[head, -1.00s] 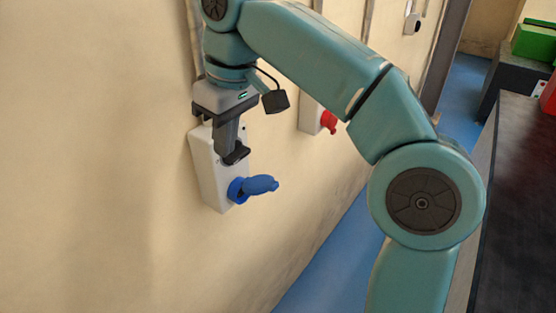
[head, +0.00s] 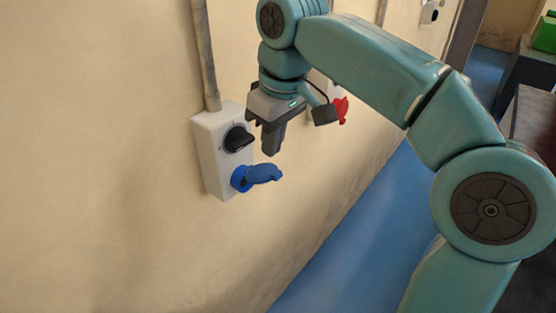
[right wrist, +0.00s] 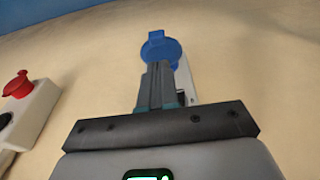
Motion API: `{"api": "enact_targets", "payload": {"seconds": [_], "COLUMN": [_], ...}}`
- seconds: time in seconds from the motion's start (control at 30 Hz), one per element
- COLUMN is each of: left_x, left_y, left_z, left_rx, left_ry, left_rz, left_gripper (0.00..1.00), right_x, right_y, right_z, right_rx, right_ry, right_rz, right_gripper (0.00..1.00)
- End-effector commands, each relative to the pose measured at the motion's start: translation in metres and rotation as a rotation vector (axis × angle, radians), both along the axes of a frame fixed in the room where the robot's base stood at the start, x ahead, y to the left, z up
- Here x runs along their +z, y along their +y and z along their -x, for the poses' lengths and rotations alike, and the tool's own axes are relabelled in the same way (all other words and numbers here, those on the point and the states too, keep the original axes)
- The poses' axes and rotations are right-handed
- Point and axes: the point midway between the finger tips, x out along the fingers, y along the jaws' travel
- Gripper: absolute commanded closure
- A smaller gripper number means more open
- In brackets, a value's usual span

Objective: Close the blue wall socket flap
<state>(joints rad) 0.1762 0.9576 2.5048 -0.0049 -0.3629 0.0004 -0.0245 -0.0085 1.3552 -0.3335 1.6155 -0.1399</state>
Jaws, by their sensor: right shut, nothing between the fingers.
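The blue flap (head: 264,173) sticks out from the blue socket (head: 239,179) on the lower front of a white wall box (head: 209,153); it stands open. A black rotary knob (head: 238,138) sits above it. My right gripper (head: 270,153) is shut and empty, pointing down, just above the flap and out from the wall box; a small gap seems to separate them. In the right wrist view the blue flap (right wrist: 160,47) shows beyond the shut fingers (right wrist: 157,75), which hide part of the socket and box. My left gripper is not in view.
A grey conduit (head: 204,55) runs up the wall from the box. A second box with a red socket (head: 341,109) is farther along the wall, behind my right arm. The blue floor (head: 350,230) is clear below. A dark bench (head: 537,120) stands at the right.

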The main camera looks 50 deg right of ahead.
Motion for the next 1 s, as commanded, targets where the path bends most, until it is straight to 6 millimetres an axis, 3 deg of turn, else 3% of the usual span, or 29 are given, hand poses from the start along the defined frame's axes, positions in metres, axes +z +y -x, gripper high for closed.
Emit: {"api": "enact_targets", "payload": {"seconds": [0.1,0.3,0.73,1.0], "left_x": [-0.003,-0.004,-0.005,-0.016], "left_y": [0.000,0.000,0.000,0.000], "left_z": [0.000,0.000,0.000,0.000], "left_rx": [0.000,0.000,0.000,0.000], "left_ry": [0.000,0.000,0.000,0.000], "left_rz": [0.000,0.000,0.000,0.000], "left_gripper": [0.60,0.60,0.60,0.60], "right_x": [-0.017,-0.030,-0.032,-0.037], "right_y": [-0.001,-0.003,-0.004,-0.011], "right_z": [0.007,0.010,0.011,0.012], "right_rx": [-0.002,-0.003,-0.003,-0.004], "right_ry": [0.000,0.000,-0.004,-0.044], "right_rz": [0.000,-0.001,0.000,-0.004], "right_gripper": [1.00,1.00,1.00,1.00]}}
